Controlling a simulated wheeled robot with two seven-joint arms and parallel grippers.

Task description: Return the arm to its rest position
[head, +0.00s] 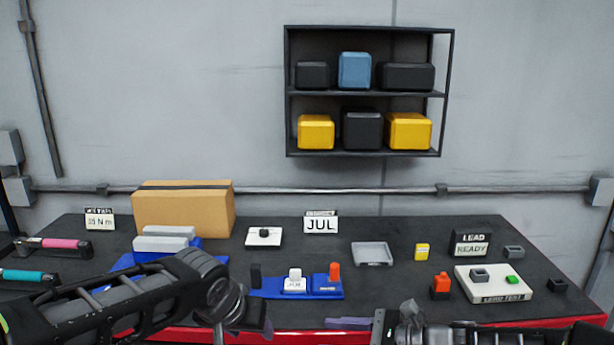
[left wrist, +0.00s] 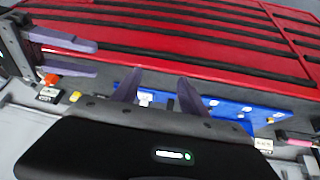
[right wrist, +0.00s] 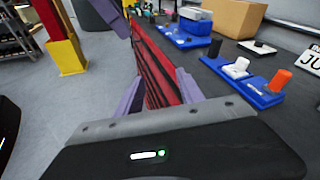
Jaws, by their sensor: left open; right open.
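My left arm reaches in from the left in the head view, and its gripper (head: 258,318) hangs at the front table edge, its fingers mostly hidden. In the left wrist view the two purple fingers (left wrist: 160,92) are spread and empty, in front of the red table front. My right arm comes in at the bottom right, with a purple finger (head: 348,323) by the table edge. In the right wrist view its fingers (right wrist: 158,92) are apart with nothing between them. The blue fixture (head: 270,285) with black, white and orange blocks sits just behind the left gripper, apparently apart from it.
A cardboard box (head: 185,212) stands at the back left. A grey tray (head: 372,254), a red-orange block (head: 440,285) and a white board (head: 520,286) lie to the right. Pink and teal handled tools are at the left. A shelf (head: 366,95) hangs on the wall.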

